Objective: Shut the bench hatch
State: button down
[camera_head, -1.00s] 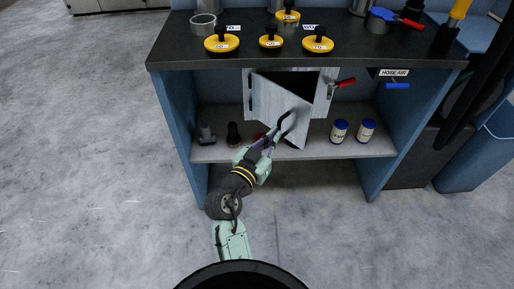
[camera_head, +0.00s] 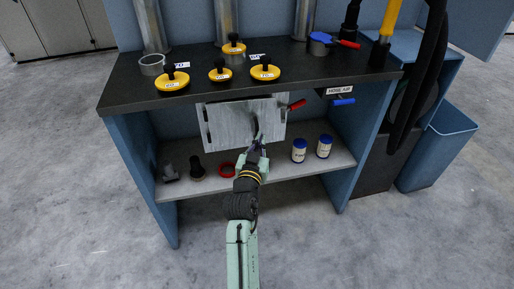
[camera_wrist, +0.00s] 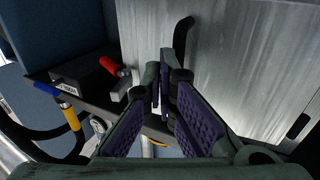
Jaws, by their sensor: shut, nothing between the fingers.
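The bench hatch (camera_head: 228,125) is a pale brushed-metal door hung under the bench's dark top. My gripper (camera_head: 259,138) is shut and empty, in front of the hatch's lower right part. Its fingers (camera_wrist: 166,82) are close to the handle; contact cannot be told.
A red-handled latch (camera_head: 296,104) is right of the hatch, with a blue-handled valve (camera_head: 343,102) beyond. Yellow-capped weights (camera_head: 220,73) stand on top. The floor in front is clear.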

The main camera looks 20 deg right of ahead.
jog(key=shift+w+d, duration=0.3)
jog(key=shift+w, duration=0.15)
dwell(0.4)
